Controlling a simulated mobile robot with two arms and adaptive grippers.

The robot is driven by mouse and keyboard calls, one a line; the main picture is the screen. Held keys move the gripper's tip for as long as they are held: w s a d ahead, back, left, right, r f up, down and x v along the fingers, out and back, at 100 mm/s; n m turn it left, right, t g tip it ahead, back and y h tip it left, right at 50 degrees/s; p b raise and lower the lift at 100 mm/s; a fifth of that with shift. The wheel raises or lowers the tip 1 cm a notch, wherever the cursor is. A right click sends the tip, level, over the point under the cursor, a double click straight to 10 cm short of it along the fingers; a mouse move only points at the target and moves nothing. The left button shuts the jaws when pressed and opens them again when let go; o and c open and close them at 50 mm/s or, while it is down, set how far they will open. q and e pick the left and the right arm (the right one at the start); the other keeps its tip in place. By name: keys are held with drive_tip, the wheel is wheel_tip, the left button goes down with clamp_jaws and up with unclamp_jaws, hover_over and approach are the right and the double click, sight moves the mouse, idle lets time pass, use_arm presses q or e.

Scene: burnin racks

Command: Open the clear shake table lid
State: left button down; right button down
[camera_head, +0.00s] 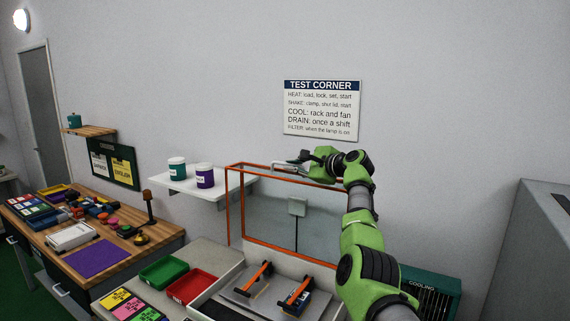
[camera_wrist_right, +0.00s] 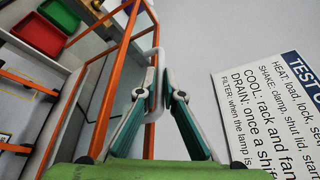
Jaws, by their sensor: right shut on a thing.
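The clear shake table lid (camera_head: 270,212), a see-through box with an orange frame, stands raised, about upright, at the back of the shake table (camera_head: 222,298). In the right wrist view its orange frame (camera_wrist_right: 112,85) runs along the left side. My right gripper (camera_head: 289,167) is at the lid's top edge, shut on the pale lid handle (camera_wrist_right: 155,105). The fingertips (camera_wrist_right: 163,78) meet around the handle's bar. Two orange-handled clamps (camera_head: 258,278) show on the open table bed. My left gripper is not in view.
Green (camera_head: 163,271) and red (camera_head: 190,286) trays lie left of the shake table. A white shelf (camera_head: 188,186) with two jars is on the wall beyond. A teal cooling unit (camera_head: 440,290) stands at right. A wall sign (camera_head: 321,110) hangs above the lid.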

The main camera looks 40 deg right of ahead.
drive_tip(key=shift+a+f, duration=0.15)
drive_tip(key=shift+a, duration=0.05)
drive_tip(key=c, duration=2.2)
unclamp_jaws()
drive_tip(key=shift+o, duration=0.2)
drive_tip(key=shift+w, duration=0.15)
drive_tip(key=shift+d, duration=0.1)
drive_tip(key=shift+s+d, duration=0.1)
drive_tip(key=shift+s, duration=0.6)
wheel_tip(320, 180, up, 3)
hover_over(319, 185)
drive_tip(key=shift+s+f, duration=0.1)
drive_tip(key=shift+f, duration=0.05)
